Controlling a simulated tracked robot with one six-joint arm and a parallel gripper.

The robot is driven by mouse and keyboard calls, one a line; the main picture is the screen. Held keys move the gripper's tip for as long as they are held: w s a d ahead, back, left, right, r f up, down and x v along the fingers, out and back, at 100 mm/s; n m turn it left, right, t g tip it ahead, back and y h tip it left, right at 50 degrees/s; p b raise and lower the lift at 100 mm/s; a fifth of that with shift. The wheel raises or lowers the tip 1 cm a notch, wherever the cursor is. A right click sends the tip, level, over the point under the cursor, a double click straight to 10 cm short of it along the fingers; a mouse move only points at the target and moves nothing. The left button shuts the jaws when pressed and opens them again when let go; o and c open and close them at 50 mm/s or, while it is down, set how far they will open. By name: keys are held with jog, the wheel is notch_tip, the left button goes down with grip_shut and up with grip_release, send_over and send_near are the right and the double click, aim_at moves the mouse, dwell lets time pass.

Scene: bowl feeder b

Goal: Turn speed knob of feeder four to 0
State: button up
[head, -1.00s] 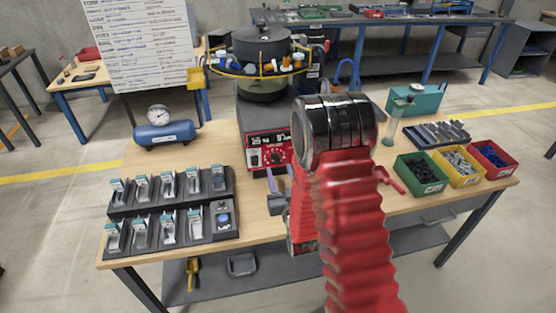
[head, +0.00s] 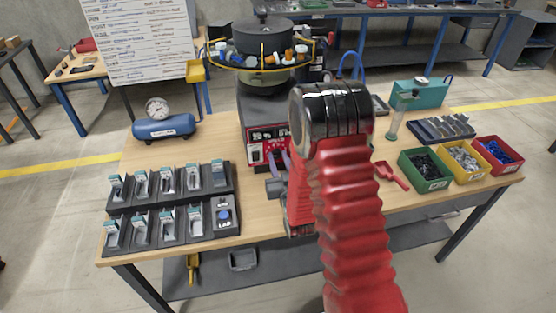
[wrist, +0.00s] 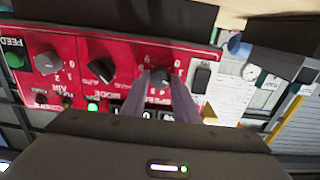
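The feeder's red control panel (head: 262,140) shows on the front of the feeder's base, and upside down in the wrist view (wrist: 130,58). The dark speed knob (wrist: 159,76) sits on it under a printed dial, partly hidden by my gripper. My gripper (wrist: 159,82) points at the panel, with its two purple-grey fingers apart and their tips on either side of the speed knob; I see no clear contact. In the head view my gripper (head: 279,158) is in front of the panel. The knob's pointer and the display digits are not readable.
The mode knob (wrist: 102,70), air knob (wrist: 47,63) and green feed button (wrist: 14,58) sit beside the speed knob. A black tray (head: 174,225) of parts and a blue compressor (head: 164,129) stand left on the table.

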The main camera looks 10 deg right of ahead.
jog(key=c, duration=0.6)
jog(key=shift+o, duration=0.2)
jog(key=shift+a, duration=0.1)
jog(key=shift+n, duration=0.4)
jog(key=n, duration=1.1)
jog(key=shift+a+f, duration=0.15)
jog(key=shift+n, duration=0.3)
